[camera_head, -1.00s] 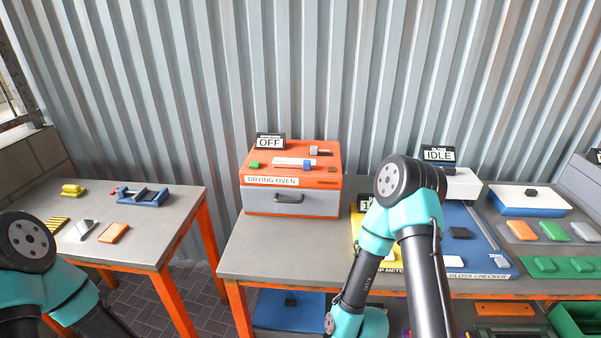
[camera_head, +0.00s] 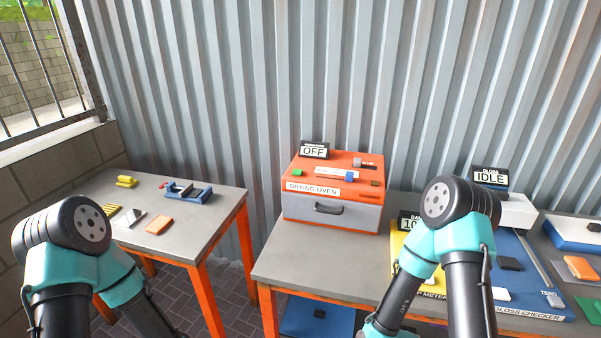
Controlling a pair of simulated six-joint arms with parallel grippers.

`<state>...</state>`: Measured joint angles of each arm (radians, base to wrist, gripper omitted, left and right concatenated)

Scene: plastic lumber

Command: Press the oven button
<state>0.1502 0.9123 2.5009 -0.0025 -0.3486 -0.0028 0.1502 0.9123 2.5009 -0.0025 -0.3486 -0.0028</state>
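The orange drying oven (camera_head: 338,188) stands on the right-hand table. Its grey front drawer (camera_head: 331,210) with a dark handle is shut. A sign (camera_head: 314,150) on top reads OFF. On the oven's top are a small green button-like block (camera_head: 297,172), a slider with a blue knob (camera_head: 350,176) and a grey-and-black part (camera_head: 364,162). Both my arms show only their links and joints, the left at lower left, the right in front of the yellow meter. Neither gripper is in the picture.
The left table (camera_head: 190,240) holds a blue clamp (camera_head: 196,194), a yellow piece (camera_head: 126,181) and an orange block (camera_head: 159,226). The tabletop before the oven is clear.

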